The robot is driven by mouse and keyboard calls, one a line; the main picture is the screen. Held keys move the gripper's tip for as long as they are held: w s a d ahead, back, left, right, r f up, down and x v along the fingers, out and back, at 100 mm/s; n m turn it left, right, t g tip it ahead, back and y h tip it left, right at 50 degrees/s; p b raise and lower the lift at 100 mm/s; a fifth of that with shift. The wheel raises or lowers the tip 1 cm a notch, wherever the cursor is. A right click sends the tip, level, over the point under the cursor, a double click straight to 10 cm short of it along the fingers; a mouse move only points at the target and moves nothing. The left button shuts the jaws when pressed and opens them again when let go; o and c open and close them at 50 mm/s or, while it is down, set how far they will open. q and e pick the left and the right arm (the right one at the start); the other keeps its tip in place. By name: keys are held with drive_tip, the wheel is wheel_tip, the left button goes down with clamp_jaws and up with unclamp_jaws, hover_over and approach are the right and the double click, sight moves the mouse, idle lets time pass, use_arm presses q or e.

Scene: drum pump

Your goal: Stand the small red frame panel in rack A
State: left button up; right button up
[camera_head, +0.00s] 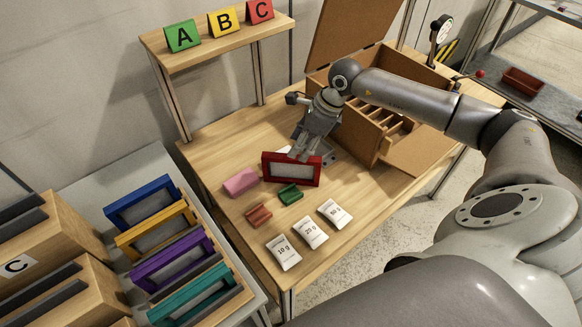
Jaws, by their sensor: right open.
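The small red frame panel (291,170) stands upright on the wooden table, with a grey pane inside its red border. My right gripper (306,150) is open at the panel's top edge, pointing down. Its fingertips are close to the panel, and I cannot tell whether they touch it. My left gripper is not in view. Slotted wooden racks stand at the left edge; one (40,225) bears the letter C. No rack label A shows. A green A sign (183,36) stands on the shelf above the table.
Blue (140,187), yellow, purple and teal frame panels stand in a holder on the grey side table. Near the red panel lie pink (241,181), green (291,194) and red-brown blocks and labelled white packets (311,232). An open wooden box stands behind my right arm.

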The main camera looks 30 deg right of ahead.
sight(292, 170)
drive_tip(key=shift+w+a+f, duration=0.2)
drive_tip(key=shift+a+f, duration=0.1)
drive_tip(key=shift+f, duration=0.3)
drive_tip(key=shift+a+f+p, duration=0.15)
drive_tip(key=shift+f+p, duration=0.2)
drive_tip(key=shift+p, duration=0.1)
drive_tip(key=p+x, duration=0.1)
drive_tip(key=x, duration=0.2)
drive_tip(key=shift+w+f, duration=0.15)
drive_tip(key=shift+f, duration=0.1)
drive_tip(key=shift+w+a+f, duration=0.1)
drive_tip(key=shift+a+f, duration=0.05)
drive_tip(key=shift+f, duration=0.25)
drive_tip(key=shift+f, duration=0.2)
drive_tip(key=shift+c, duration=0.2)
clamp_jaws()
